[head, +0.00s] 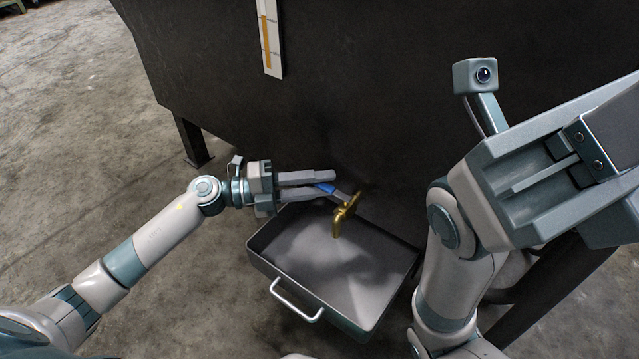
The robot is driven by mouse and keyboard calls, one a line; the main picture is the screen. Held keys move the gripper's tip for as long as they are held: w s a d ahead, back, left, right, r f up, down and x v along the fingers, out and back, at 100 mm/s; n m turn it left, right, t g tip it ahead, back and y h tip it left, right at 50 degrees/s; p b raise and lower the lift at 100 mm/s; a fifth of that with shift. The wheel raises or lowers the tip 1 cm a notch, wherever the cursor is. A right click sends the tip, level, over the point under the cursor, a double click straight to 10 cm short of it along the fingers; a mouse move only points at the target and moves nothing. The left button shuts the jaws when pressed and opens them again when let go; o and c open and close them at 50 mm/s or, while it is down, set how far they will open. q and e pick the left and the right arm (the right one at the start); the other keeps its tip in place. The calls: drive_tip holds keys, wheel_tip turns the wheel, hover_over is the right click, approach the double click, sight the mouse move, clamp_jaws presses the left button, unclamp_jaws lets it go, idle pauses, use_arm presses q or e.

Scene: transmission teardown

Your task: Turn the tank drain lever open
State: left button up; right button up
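The brass tap (345,212) is the tank's drain. It sticks out of the dark tank (390,120) above a grey tray. Its lever has a blue handle (325,187) pointing left. My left gripper (322,185) is at the lever, one finger above the blue handle and the other beside or below it. The fingers hide part of the handle, and I cannot tell whether they press on it. My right gripper (570,160) is large and close to the camera at the right; its fingertips are not clearly shown.
The drain tray (285,262) with a silver front handle (297,303) stands under the tap and looks empty. A white gauge strip with an orange bar (267,40) is on the tank wall. A tank leg (190,142) stands at left. The concrete floor at left is clear.

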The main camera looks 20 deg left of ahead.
use_arm(q)
clamp_jaws()
idle(1.3)
